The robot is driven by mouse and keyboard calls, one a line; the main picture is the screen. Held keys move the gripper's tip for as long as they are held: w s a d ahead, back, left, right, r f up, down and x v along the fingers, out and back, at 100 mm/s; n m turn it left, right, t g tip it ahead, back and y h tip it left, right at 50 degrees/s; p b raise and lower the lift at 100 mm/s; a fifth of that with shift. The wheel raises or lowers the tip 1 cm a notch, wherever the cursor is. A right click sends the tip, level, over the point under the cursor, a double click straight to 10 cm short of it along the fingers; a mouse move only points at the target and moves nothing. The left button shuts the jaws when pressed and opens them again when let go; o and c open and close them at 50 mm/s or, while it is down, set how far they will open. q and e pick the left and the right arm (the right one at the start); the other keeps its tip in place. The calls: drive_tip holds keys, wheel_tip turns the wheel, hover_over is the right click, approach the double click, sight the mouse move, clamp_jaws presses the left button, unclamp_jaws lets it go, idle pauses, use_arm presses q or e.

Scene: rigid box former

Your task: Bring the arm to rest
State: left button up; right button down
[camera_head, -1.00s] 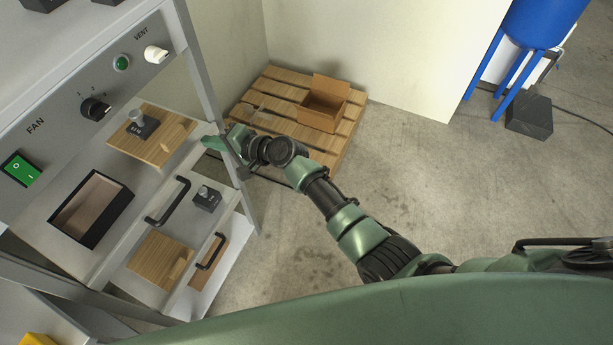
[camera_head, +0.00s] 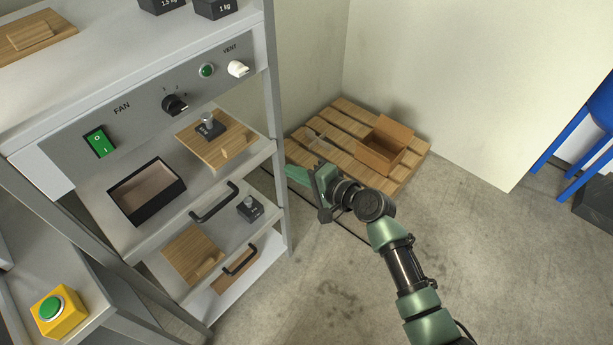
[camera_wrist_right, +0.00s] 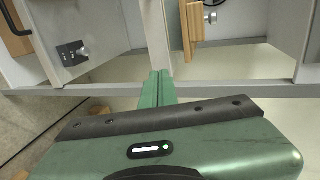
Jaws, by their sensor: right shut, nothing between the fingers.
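My right arm reaches in from the lower right in the head view. Its green right gripper (camera_head: 289,171) is shut and empty, with its fingers pointing left beside the right upright of the grey machine frame (camera_head: 278,130). In the right wrist view the two green fingers (camera_wrist_right: 157,88) lie together with nothing between them, in front of a grey frame bar. I cannot tell whether they touch the frame. My left gripper is not in view.
A pallet (camera_head: 345,120) with an open cardboard box (camera_head: 385,150) lies behind my arm. Wooden boards, black weights (camera_head: 250,207) and dark handles (camera_head: 214,201) are on the machine's shelves and drawers. A yellow button box (camera_head: 60,312) is at lower left.

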drive_tip(key=s+d+f+n+g+h, duration=0.1)
drive_tip(key=s+d+f+h, duration=0.1)
drive_tip(key=s+d+f, duration=0.6)
drive_tip(key=s+d+f+n+g+h, duration=0.1)
drive_tip(key=s+d+f+h, duration=0.15)
drive_tip(key=f, duration=0.95)
drive_tip(key=s+d+f+g+h, duration=0.1)
drive_tip(key=s+d+f+h, duration=0.35)
drive_tip(key=f, duration=0.65)
drive_tip(key=s+d+f+n+g, duration=0.1)
drive_tip(key=s+d+f, duration=0.4)
drive_tip(key=s, duration=0.6)
drive_tip(key=s+d+f+n+g+h, duration=0.1)
drive_tip(key=s+d+f+n, duration=0.3)
drive_tip(key=s, duration=0.8)
drive_tip(key=s+d+f+n+g+h, duration=0.1)
drive_tip(key=s+d+f, duration=0.4)
drive_tip(key=s, duration=0.7)
wheel_tip(320, 180, down, 3)
drive_tip(key=shift+d+r+n+g, duration=0.15)
drive_tip(key=shift+d+n+g, duration=0.15)
drive_tip(key=shift+n+g, duration=0.65)
